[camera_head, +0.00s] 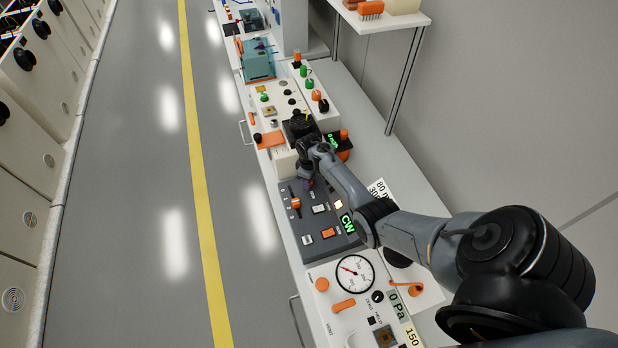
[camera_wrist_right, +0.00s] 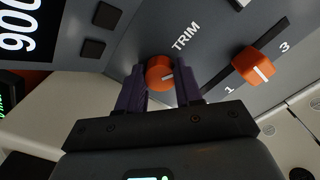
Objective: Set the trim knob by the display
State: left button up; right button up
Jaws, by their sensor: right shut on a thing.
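The trim knob (camera_wrist_right: 160,73) is a small round orange knob with a white pointer mark, beside the word TRIM on a grey panel in the right wrist view. My right gripper (camera_wrist_right: 161,92) has its two dark purple fingers on either side of the knob and is shut on it. The display (camera_wrist_right: 18,28) is black with white digits starting 900, cut off at the left edge. In the head view my right gripper (camera_head: 306,181) is at the far end of the dark grey panel (camera_head: 312,224) and hides the knob. My left gripper is not in view.
An orange slider (camera_wrist_right: 258,64) in a slot marked 1 and 3 is close to the right finger. Dark square buttons (camera_wrist_right: 107,15) are near the display. The aisle floor at left is clear.

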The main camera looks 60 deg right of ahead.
jog(key=n+p, duration=0.1)
jog(key=n, duration=0.1)
jog(key=shift+r+n, duration=0.1)
jog(key=shift+n, duration=1.4)
jog(key=shift+p, duration=0.3)
jog(key=o, duration=1)
jog(key=shift+o, duration=0.2)
